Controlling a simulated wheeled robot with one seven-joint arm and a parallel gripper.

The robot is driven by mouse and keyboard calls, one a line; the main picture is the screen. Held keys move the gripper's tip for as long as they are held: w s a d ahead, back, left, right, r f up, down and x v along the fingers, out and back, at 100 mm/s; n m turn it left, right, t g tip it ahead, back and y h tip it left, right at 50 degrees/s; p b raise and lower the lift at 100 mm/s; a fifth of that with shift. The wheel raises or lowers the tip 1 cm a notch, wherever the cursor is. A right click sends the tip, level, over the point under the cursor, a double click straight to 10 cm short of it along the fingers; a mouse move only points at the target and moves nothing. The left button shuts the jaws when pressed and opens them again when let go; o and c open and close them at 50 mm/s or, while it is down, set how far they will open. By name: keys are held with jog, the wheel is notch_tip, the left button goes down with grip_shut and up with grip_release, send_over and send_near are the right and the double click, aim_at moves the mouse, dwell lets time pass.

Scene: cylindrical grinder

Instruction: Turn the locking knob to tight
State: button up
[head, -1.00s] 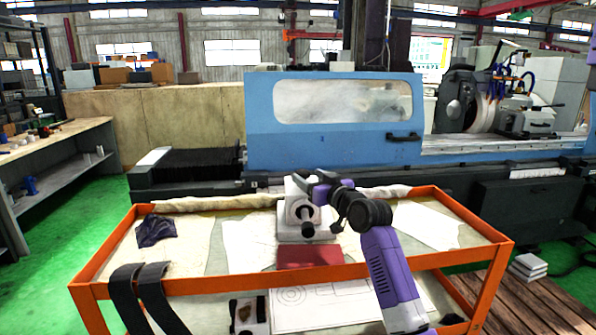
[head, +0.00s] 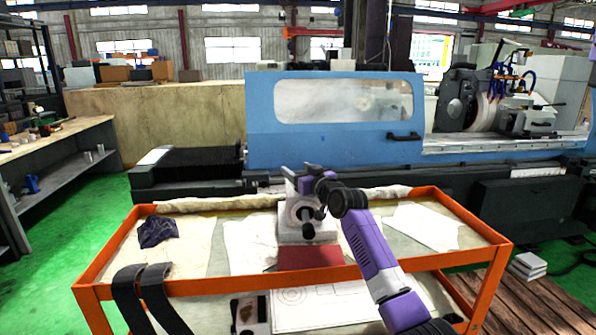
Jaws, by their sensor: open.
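A pale grey block-shaped fixture (head: 290,192) stands on the orange-framed cart. A dark round locking knob (head: 303,214) is on its near face, with a short dark stub (head: 308,231) just below. My purple and black arm comes up from the lower right. My wrist hides the fixture's upper right part.
The orange cart rim (head: 215,281) runs around the fixture. A dark red pad (head: 310,257) lies in front of it, and a dark crumpled cloth (head: 157,231) lies at left. The blue grinder (head: 340,145) stands behind the cart.

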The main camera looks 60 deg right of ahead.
grip_shut()
